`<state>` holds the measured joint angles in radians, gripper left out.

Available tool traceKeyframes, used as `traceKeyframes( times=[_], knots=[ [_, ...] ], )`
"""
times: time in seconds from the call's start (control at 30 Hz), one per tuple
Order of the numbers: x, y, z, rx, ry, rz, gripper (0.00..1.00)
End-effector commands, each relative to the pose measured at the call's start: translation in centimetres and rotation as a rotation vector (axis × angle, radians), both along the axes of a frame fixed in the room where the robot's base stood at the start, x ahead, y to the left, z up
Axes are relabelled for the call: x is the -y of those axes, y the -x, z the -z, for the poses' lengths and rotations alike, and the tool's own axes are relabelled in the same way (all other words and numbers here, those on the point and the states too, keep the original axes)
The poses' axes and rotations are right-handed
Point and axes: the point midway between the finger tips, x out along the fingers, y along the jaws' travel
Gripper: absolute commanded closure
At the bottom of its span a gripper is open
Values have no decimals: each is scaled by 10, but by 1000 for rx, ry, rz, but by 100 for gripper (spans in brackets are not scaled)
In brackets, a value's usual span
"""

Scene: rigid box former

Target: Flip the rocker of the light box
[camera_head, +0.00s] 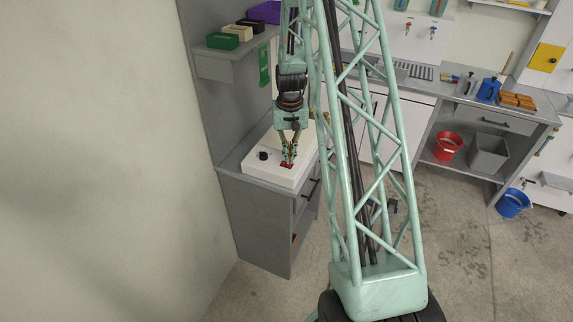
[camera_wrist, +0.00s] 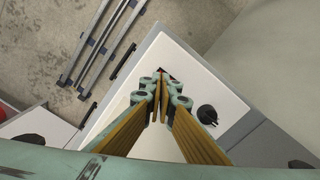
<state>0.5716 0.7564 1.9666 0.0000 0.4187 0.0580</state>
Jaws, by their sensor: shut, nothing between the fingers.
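The light box (camera_head: 272,173) is a white box on top of the grey cabinet by the wall. Its small red rocker (camera_head: 287,164) sits on the top face, right at my gripper's fingertips. My gripper (camera_head: 289,159) is shut and empty, pointing down over the rocker; I cannot tell whether it touches. In the wrist view the box's white top (camera_wrist: 185,65) lies below my gripper (camera_wrist: 160,82). Only a sliver of red shows past the fingertips there, so the rocker is mostly hidden and its tilt is unclear.
A black knob (camera_head: 263,155) stands on the box left of the rocker; it also shows in the wrist view (camera_wrist: 207,114). A shelf (camera_head: 228,62) with small bins hangs on the wall above.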

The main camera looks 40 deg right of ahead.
Motion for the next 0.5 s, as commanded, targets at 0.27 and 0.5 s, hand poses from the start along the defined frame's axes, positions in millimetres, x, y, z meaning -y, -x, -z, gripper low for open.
traceKeyframes(
  times=[0.27,0.5],
  knots=[
    [0,0,3,0,0,0,100],
    [0,0,5,0,0,0,100]
  ],
)
